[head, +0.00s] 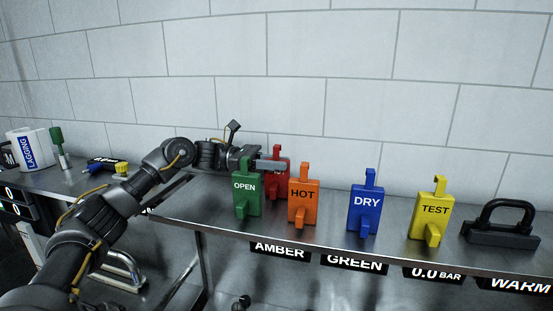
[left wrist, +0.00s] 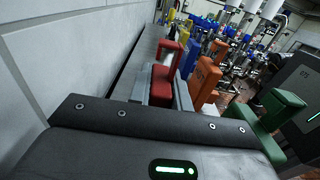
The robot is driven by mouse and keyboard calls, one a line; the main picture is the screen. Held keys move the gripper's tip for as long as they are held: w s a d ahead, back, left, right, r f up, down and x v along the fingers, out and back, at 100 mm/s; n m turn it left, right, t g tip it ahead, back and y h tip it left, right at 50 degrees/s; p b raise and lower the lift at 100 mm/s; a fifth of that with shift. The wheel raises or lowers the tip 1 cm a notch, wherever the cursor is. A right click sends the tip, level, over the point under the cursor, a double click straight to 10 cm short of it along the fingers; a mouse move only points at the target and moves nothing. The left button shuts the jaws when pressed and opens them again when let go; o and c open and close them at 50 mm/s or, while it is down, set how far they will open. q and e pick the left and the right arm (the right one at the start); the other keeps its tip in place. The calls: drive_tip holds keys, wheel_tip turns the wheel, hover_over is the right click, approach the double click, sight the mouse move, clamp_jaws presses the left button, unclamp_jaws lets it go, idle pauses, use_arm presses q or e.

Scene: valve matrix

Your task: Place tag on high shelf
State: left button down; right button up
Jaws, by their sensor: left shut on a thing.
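My left gripper (head: 270,165) reaches in over the back of the metal shelf (head: 330,235). It is shut on a red tag (head: 277,183), which shows between the two fingers in the left wrist view (left wrist: 161,84). The red tag is upright, partly hidden behind the green and orange tags; I cannot tell whether its foot touches the shelf. A green OPEN tag (head: 246,197), an orange HOT tag (head: 303,199), a blue DRY tag (head: 365,205) and a yellow TEST tag (head: 431,212) stand upright in a row on the shelf. My right gripper is not in view.
A black handled object (head: 502,225) stands at the shelf's right end. Label plates such as AMBER (head: 279,250) line the front edge. A lower bench at left holds a LAGGING roll (head: 33,147) and a blue-yellow tool (head: 105,165). A tiled wall is close behind.

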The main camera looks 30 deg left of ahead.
use_arm(q)
drive_tip(key=shift+d+f, duration=0.15)
drive_tip(key=c, duration=1.7)
unclamp_jaws()
drive_tip(key=shift+c, duration=0.2)
drive_tip(key=o, duration=0.4)
drive_tip(key=shift+o, duration=0.2)
